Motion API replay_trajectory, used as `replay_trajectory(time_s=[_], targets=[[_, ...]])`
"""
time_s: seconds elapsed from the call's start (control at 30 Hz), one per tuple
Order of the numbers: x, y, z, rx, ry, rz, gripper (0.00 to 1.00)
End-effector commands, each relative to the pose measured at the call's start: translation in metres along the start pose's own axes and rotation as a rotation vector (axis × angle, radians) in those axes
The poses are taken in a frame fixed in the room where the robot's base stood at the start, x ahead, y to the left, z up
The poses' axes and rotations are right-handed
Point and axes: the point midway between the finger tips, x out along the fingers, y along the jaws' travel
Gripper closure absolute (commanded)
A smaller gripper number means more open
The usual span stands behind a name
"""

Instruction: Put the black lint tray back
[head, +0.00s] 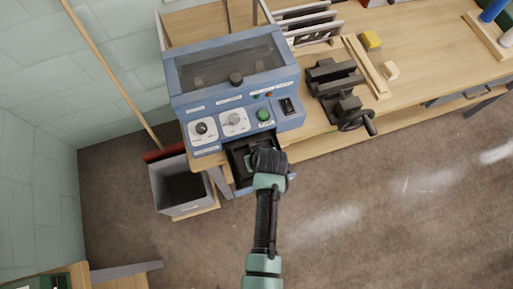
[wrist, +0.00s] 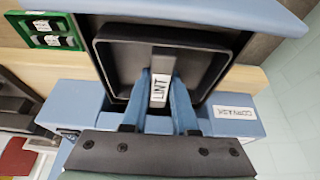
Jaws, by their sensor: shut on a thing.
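The black lint tray (wrist: 110,68) is an open, shallow tray with a white LINT label (wrist: 159,90) on its front. In the head view the tray (head: 236,153) shows below the front panel of the blue machine (head: 232,80), at its lower opening. My gripper (wrist: 159,98) is shut on the tray's front at the label, one blue finger on each side. The gripper hides the tray's right part in the head view. The tray sits between the blue side walls of the machine. I cannot tell how deep it is inside.
A grey bin (head: 180,186) stands on the floor left of the machine. A black vise (head: 338,90) and a yellow block (head: 371,40) are on the workbench (head: 425,60) to the right. A broom handle (head: 110,72) leans at the left wall. The floor in front is clear.

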Motion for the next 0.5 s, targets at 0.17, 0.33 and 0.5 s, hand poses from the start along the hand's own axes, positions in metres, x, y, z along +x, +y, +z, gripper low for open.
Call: replay_trajectory(time_s=[0.17, 0.33, 0.5], targets=[[0.0019, 0.0000, 0.0009, 0.000, 0.000, 0.000, 0.53], [0.0018, 0.0000, 0.0009, 0.000, -0.001, 0.000, 0.43], [0.0012, 0.0000, 0.0007, 0.000, -0.001, 0.000, 0.43]])
